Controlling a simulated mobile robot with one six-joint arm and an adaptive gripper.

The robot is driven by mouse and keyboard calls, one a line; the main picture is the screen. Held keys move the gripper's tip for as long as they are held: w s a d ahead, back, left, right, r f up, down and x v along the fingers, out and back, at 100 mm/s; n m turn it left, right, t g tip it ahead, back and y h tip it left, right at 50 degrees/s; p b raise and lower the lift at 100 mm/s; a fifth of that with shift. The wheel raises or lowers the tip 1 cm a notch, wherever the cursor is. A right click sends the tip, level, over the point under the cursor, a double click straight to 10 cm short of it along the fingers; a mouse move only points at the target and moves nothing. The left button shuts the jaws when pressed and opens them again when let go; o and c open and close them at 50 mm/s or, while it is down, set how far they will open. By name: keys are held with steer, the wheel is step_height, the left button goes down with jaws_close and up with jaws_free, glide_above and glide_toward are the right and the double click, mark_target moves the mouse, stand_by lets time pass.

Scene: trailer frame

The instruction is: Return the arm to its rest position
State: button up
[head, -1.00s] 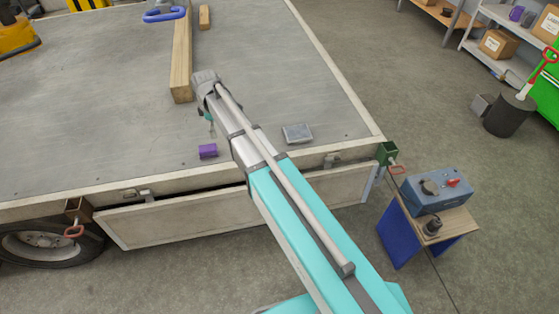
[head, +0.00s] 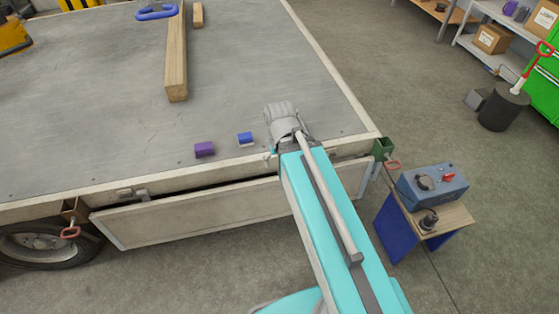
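My teal and grey arm reaches up from the bottom of the head view to the near edge of the trailer bed (head: 90,110). Its grey wrist is over the bed near the right corner. Only a small part of my gripper (head: 270,156) shows, at the left of the wrist and pointing down. The arm hides the rest, so its opening cannot be seen. A purple block (head: 205,149) and a blue and pale block (head: 245,139) stand on the bed to the left of my gripper, apart from it.
A wooden beam (head: 177,60), a short wooden piece (head: 198,15) and a blue clamp-like thing (head: 156,12) lie farther back on the bed. A blue box (head: 433,186) stands on a small stand to the right.

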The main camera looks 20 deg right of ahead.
step_height(320, 180, up, 4)
steer(key=p, duration=0.4)
steer(key=shift+w, duration=0.1)
stand_by(1.5)
steer(key=w+a+f+n+b, duration=0.2)
steer(key=w+a+n, duration=0.6)
steer(key=w+a, duration=0.4)
steer(key=w+a+f+n+b, duration=0.2)
steer(key=w+a+n, duration=0.7)
steer(key=w+a, duration=0.3)
steer(key=shift+w+f+n, duration=0.25)
steer(key=shift+w+n, duration=0.05)
steer(key=shift+w, duration=0.7)
steer(key=shift+b, duration=0.3)
